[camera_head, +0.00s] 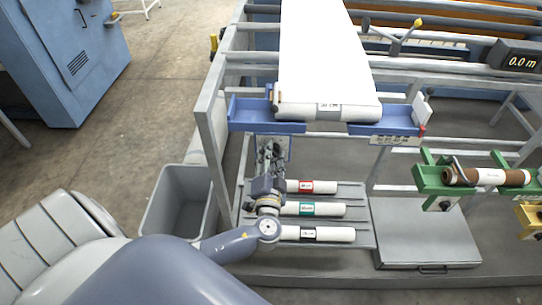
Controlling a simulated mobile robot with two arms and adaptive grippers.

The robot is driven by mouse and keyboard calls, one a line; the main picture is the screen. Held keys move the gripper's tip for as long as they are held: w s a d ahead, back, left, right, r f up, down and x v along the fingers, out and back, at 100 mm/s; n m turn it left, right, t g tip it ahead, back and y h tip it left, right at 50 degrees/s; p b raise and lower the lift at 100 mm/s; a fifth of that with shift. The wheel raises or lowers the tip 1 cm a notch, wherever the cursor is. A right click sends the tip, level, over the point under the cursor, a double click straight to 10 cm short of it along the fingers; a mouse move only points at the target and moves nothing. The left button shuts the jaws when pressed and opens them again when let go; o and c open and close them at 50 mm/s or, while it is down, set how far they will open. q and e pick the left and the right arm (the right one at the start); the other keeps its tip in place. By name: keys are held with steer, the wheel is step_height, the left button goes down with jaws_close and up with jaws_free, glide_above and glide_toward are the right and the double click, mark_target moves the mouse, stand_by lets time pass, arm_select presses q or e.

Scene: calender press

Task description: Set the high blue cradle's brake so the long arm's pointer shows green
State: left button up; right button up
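The high blue cradle (250,112) spans the upper middle and bears a wide white roll (325,108) whose white web runs up and back. My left gripper (269,148) is raised to the cradle's left underside, in front of a small light plate there. Its fingers cover most of that plate, and I cannot tell whether they touch or grip anything. A pale plate (421,108) and a small red part (422,130) show at the cradle's right end. I cannot make out the brake's setting or a pointer on green. My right gripper is out of view.
Several white rolls with coloured labels lie on a rack (352,190) below. A grey bin (182,198) stands left, and a grey box (425,235) right. A green cradle (432,180) holds a brown roll (490,177).

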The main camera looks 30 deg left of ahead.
arm_select(q)
steer(key=shift+c, duration=0.5)
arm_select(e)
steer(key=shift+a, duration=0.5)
arm_select(q)
steer(key=shift+a+r+m, duration=0.1)
steer(key=shift+r+m, duration=0.05)
steer(key=shift+m, duration=3.65)
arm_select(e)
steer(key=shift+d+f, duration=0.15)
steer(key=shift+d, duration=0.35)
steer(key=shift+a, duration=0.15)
arm_select(q)
steer(key=o, duration=1.1)
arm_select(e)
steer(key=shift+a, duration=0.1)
